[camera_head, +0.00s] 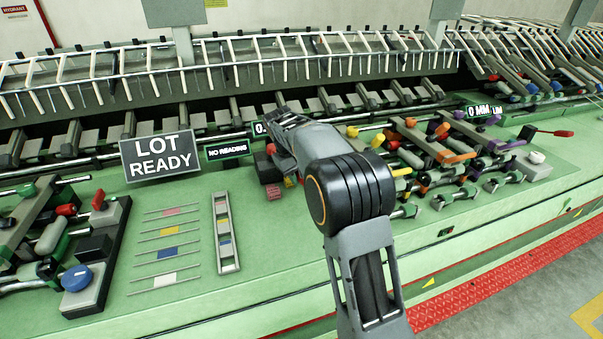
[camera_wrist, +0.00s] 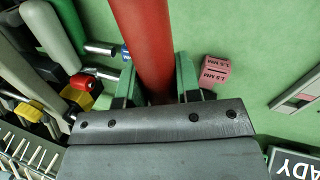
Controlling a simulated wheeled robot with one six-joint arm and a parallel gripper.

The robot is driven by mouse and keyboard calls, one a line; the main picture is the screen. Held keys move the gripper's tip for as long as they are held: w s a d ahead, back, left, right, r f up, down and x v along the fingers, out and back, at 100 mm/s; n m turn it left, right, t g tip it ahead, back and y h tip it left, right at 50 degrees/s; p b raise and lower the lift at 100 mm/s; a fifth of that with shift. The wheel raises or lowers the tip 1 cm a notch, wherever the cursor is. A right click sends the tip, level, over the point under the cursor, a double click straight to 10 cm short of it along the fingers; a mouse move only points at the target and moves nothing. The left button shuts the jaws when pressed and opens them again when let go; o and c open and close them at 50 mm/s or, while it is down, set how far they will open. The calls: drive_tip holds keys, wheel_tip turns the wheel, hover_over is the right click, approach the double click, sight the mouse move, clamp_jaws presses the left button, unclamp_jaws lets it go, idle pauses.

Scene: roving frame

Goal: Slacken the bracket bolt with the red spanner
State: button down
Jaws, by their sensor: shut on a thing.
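A thick red handle (camera_wrist: 144,40), which looks like part of the red spanner, runs up out of the top of the wrist view between the green fingers of my gripper (camera_wrist: 157,80). My gripper is shut on it. The spanner's jaw end is out of view. In the head view my wrist and arm cover the gripper and the handle. I cannot single out the bracket bolt; a metal rod with a blue band (camera_wrist: 104,49) lies left of the fingers in the wrist view, apart from the handle.
Pink blocks marked 1.5 MM (camera_wrist: 216,73) sit right of the gripper. A LOT READY sign (camera_head: 160,155), a NO READING display (camera_head: 227,149) and a long slotted tray (camera_head: 225,232) stand on the green bench. Mechanisms crowd the right (camera_head: 440,150) and far left.

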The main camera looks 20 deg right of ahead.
drive_tip(key=shift+r, duration=0.1)
idle(0.3)
drive_tip(key=shift+r+p, duration=1.25)
drive_tip(key=shift+r, duration=1.2)
